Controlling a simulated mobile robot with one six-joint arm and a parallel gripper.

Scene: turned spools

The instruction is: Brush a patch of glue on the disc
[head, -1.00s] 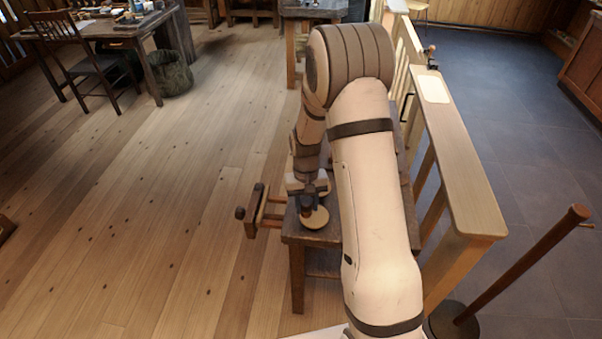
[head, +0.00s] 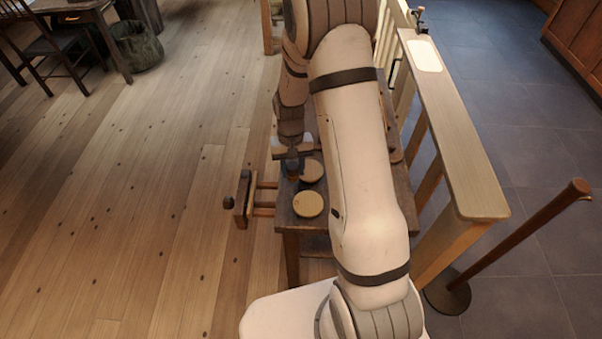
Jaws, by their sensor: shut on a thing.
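Two pale round wooden discs lie on the small dark bench (head: 289,223). The nearer disc (head: 308,204) is in full view close to the bench's front edge. The farther disc (head: 311,171) lies behind it, just right of my gripper (head: 293,175). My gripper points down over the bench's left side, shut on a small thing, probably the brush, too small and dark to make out. I cannot tell whether its tip touches anything. No glue patch can be made out on either disc. My arm hides much of the bench's right side.
A wooden vise (head: 243,200) sticks out from the bench's left side.

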